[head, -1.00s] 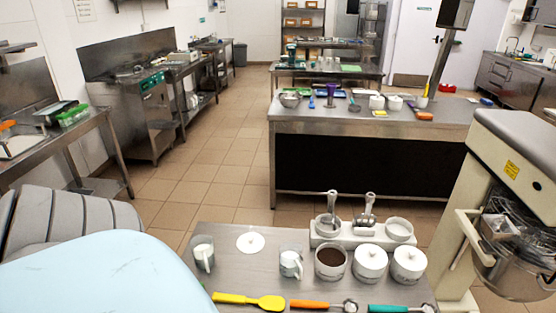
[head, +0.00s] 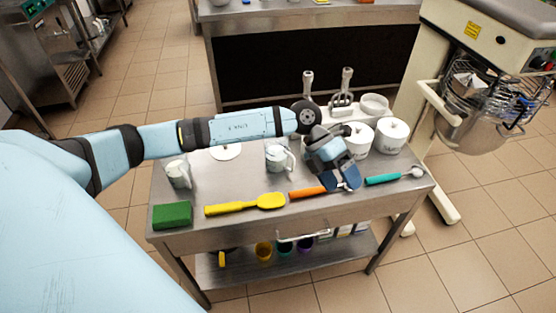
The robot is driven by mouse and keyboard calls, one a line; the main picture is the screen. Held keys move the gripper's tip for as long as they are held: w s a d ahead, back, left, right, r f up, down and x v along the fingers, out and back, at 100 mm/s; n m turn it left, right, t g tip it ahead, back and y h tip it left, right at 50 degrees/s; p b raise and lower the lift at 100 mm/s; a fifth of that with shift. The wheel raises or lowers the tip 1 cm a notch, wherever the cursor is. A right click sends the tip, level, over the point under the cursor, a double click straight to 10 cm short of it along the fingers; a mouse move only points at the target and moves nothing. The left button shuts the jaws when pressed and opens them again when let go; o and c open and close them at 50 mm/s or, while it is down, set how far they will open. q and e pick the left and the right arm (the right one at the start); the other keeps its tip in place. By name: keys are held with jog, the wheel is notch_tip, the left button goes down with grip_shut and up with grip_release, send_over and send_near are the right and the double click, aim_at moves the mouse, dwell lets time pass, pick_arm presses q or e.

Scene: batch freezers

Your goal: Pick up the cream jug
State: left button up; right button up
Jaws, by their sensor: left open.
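Two small pale jugs with handles stand on the steel table (head: 235,178): one jug (head: 177,173) at the left, the other jug (head: 276,158) near the middle. I cannot tell from their looks which is the cream jug. My left arm reaches across the table from the left. Its gripper (head: 347,182) is open and points down over the orange-handled tool (head: 306,192), to the right of the middle jug and apart from it. Nothing shows between its fingers. The open jar of brown powder is hidden behind my left wrist. My right gripper is not in view.
Two white lidded jars (head: 391,134) stand right of the gripper. A yellow spatula (head: 245,205), a teal-handled scoop (head: 395,177) and a green block (head: 172,215) lie along the front. A white disc (head: 226,152) lies between the jugs. A mixer (head: 470,95) stands at the right.

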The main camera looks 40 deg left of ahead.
pick_arm(q)
jog(key=w+a+t+y+b, duration=0.15)
jog(key=w+a+y, duration=0.4)
jog(key=a, duration=0.55)
notch_tip(320, 180, up, 2)
jog(key=n+y+b, duration=0.1)
jog(key=y, duration=0.3)
send_over(289, 153)
jog(key=f, duration=0.7)
jog(key=shift+s+f, duration=0.2)
jog(key=shift+f, duration=0.05)
jog(key=shift+w+f+p, duration=0.2)
jog(key=shift+f+p, duration=0.1)
jog(key=shift+f, duration=2.6)
jog(key=c, duration=1.2)
jog(key=shift+r, duration=0.2)
jog(key=shift+c, duration=0.2)
notch_tip(289, 153, up, 20)
jog(key=shift+f, duration=0.2)
